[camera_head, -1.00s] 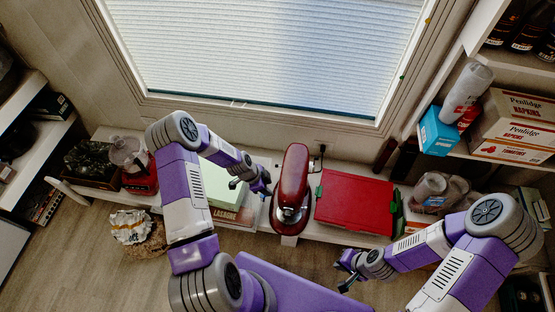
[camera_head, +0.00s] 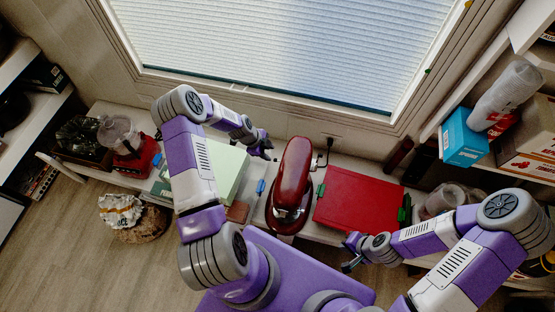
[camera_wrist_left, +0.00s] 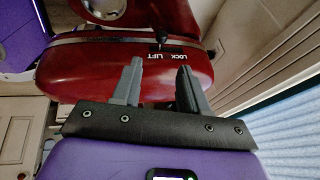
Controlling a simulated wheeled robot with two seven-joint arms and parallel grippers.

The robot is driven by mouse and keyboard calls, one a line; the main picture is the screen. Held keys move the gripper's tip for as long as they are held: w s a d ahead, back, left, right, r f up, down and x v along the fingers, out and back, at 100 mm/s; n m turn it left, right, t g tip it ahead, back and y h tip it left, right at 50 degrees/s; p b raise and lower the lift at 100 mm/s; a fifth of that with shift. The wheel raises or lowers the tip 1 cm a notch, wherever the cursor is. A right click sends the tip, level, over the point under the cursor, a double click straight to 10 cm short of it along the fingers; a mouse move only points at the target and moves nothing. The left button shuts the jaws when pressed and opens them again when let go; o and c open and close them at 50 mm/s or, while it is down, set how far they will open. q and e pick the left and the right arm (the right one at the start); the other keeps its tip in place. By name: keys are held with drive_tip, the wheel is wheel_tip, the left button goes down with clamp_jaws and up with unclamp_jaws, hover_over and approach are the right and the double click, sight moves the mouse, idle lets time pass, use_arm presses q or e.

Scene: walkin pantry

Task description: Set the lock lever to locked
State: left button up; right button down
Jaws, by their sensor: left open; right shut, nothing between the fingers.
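A dark red stand mixer (camera_head: 292,175) stands on the low shelf under the window. In the left wrist view its red body (camera_wrist_left: 90,72) carries the words LOCK and LIFT (camera_wrist_left: 176,57). A small dark lock lever (camera_wrist_left: 159,42) sticks out by these words; I cannot tell its setting. My left gripper (camera_head: 264,147) is at the mixer's left side, towards its rear. In the left wrist view, the open gripper's fingers (camera_wrist_left: 157,74) point at the labels, with nothing between them. My right gripper (camera_head: 348,260) is shut and empty, in front of the red case (camera_head: 358,203).
A pale green box (camera_head: 225,168) lies left of the mixer, under my left arm. A red-based appliance (camera_head: 130,152) stands further left. Jars (camera_head: 446,198) stand right of the case. A blue box (camera_head: 465,137) and cups sit on the right shelves.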

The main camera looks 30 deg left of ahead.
sight(276, 161)
use_arm(q)
drive_tip(key=b+x, duration=0.1)
drive_tip(key=x, duration=0.7)
drive_tip(key=shift+b, duration=0.35)
clamp_jaws()
